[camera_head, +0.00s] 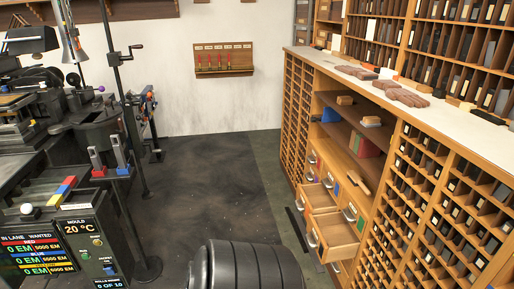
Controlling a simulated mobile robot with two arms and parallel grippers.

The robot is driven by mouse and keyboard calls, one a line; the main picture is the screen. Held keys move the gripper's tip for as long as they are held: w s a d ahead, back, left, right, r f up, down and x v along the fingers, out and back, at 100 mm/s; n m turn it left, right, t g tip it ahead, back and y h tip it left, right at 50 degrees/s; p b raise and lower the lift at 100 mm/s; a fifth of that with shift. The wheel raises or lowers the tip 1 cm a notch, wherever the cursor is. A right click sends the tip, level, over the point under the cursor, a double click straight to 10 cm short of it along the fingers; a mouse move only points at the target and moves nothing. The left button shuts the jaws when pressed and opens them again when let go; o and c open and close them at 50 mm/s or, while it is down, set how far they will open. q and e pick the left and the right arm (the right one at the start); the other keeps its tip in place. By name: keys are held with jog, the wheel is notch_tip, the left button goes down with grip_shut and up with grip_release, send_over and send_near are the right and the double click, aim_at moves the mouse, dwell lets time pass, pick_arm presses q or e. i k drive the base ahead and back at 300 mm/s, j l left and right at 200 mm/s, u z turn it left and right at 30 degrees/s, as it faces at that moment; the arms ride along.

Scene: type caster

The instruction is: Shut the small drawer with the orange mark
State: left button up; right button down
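A bank of small wooden drawers with pale curved handles is set low in the long wooden cabinet (297,110) on the right. Two drawers stand pulled out. The lower open drawer (335,237) sticks out furthest and its inside looks empty. The upper open drawer (318,198) is just above and behind it. Small coloured marks show near the drawers, but they are too small for me to tell which drawer bears orange. Neither of my grippers is in view.
A dark ribbed cylinder (245,266) fills the bottom middle, perhaps part of me. A machine with a display panel (50,256) and a black stand (130,130) occupy the left. Dark floor (215,190) lies clear between them and the cabinet.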

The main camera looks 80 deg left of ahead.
aim_at(315, 199)
jog(key=u, duration=2.15)
jog(key=i, duration=0.1)
